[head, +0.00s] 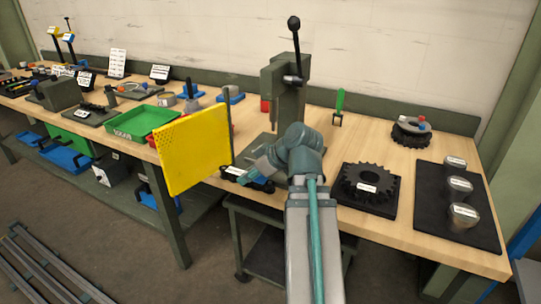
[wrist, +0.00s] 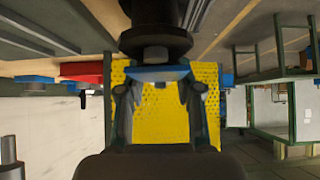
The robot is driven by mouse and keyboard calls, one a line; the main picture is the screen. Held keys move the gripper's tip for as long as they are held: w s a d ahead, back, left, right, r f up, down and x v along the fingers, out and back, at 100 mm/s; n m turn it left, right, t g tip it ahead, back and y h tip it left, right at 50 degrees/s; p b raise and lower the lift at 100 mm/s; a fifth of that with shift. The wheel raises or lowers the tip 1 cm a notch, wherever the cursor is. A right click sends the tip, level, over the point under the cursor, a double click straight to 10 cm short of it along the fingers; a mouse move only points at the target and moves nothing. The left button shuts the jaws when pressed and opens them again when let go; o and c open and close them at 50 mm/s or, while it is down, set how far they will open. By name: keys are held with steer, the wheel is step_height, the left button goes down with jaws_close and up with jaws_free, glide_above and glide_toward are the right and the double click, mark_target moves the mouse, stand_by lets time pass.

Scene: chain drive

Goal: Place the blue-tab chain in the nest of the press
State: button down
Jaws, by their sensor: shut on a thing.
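The press (head: 288,95) is a dark green-grey stand with a long black-knobbed lever, upright near the middle of the bench. Its nest cannot be made out, as my arm covers part of its front. My gripper (head: 250,178) is low beside the press base, at the bench's front edge and pointing left. In the wrist view, a blue piece (wrist: 157,73) spans my fingertips; it looks like the tab of the blue-tab chain. The chain's links cannot be told apart from the dark parts around it.
A yellow perforated panel (head: 192,150) stands upright just left of my gripper and fills the space behind the fingers in the wrist view. A toothed sprocket (head: 368,185) on a dark plate lies to the right. A green tray (head: 143,122) is to the left.

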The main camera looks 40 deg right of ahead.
steer(key=shift+w+d+r+p, duration=0.25)
steer(key=shift+d+p, duration=0.15)
steer(key=shift+p, duration=1.2)
steer(key=shift+w+d+r+p, duration=0.1)
steer(key=shift+d+r+p, duration=0.2)
steer(key=shift+p, duration=1.3)
steer(key=shift+w+d+f+p, duration=0.1)
steer(key=shift+d+p, duration=0.15)
steer(key=shift+p, duration=1)
steer(key=p, duration=0.2)
steer(key=shift+d+p, duration=0.2)
steer(key=shift+p, duration=0.1)
steer(key=w+d+p, duration=0.1)
steer(key=w+d, duration=0.1)
steer(key=d, duration=0.2)
steer(key=w+d+p, duration=0.2)
steer(key=d, duration=0.3)
steer(key=w+d+p, duration=0.1)
steer(key=w+d, duration=0.1)
steer(key=d, duration=0.2)
steer(key=shift+w+d+f, duration=0.25)
steer(key=shift+d+f, duration=0.05)
steer(key=shift+d, duration=0.05)
steer(key=shift+f+p, duration=0.75)
steer(key=shift+f, duration=1.1)
steer(key=shift+f, duration=0.15)
steer(key=c, duration=0.8)
jaws_free()
steer(key=shift+o, duration=0.2)
